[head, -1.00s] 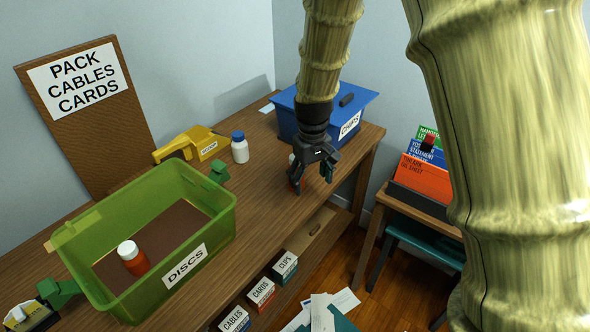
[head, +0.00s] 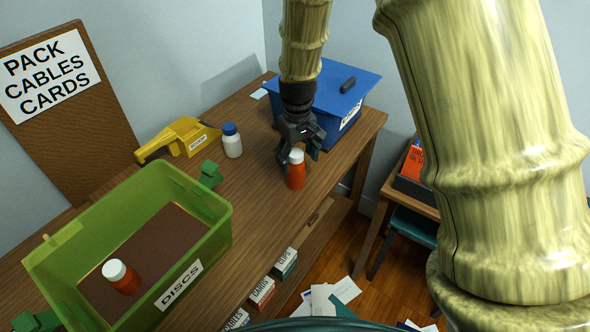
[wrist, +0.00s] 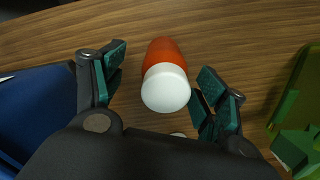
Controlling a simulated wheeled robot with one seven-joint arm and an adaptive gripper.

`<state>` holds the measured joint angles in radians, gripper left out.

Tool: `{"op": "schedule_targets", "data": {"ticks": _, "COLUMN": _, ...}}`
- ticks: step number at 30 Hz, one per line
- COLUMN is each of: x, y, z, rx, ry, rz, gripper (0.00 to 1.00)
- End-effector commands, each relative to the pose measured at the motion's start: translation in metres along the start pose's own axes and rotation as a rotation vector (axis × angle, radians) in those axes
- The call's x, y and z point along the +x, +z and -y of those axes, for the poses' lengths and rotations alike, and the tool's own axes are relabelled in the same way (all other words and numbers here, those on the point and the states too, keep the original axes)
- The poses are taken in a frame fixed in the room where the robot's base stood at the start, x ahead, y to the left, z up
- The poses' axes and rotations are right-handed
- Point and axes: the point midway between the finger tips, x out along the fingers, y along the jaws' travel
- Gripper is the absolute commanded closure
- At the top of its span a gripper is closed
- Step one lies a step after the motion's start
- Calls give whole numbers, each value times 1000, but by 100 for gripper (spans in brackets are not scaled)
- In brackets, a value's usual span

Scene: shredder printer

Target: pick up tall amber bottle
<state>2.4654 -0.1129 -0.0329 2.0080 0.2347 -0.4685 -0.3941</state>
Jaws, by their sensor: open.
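An orange-amber bottle with a white cap (head: 296,176) stands upright on the wooden desk near its right front edge. My gripper (head: 299,157) is above and just behind it, jaws open. In the wrist view the bottle (wrist: 163,54) shows cap-first between the two spread teal-padded fingers (wrist: 160,64), with gaps on both sides. A second amber bottle with a white cap (head: 122,278) is inside the green bin (head: 217,222). I cannot tell from these views which bottle is taller.
A blue box with a lid (head: 345,90) stands close behind my gripper. The desk between bin and amber bottle is clear.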

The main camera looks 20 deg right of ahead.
Motion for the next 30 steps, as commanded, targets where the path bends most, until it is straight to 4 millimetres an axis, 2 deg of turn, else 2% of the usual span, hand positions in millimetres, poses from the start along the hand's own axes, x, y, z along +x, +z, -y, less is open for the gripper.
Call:
{"op": "schedule_targets", "data": {"ticks": 5, "x": 8, "y": -1, "z": 2, "rx": -2, "ry": 1, "rz": 0, "gripper": 28}}
{"op": "schedule_targets", "data": {"ticks": 16, "x": 49, "y": -1, "z": 6, "rx": -3, "ry": 0, "rz": 0, "gripper": 28}}
{"op": "schedule_targets", "data": {"ticks": 24, "x": 52, "y": -1, "z": 6, "rx": -3, "ry": 0, "rz": -1, "gripper": 28}}
{"op": "schedule_targets", "data": {"ticks": 26, "x": 52, "y": -1, "z": 6, "rx": -3, "ry": 1, "rz": -1, "gripper": 37}}
{"op": "schedule_targets", "data": {"ticks": 30, "x": 52, "y": -1, "z": 6, "rx": -3, "ry": 1, "rz": -1, "gripper": 62}}
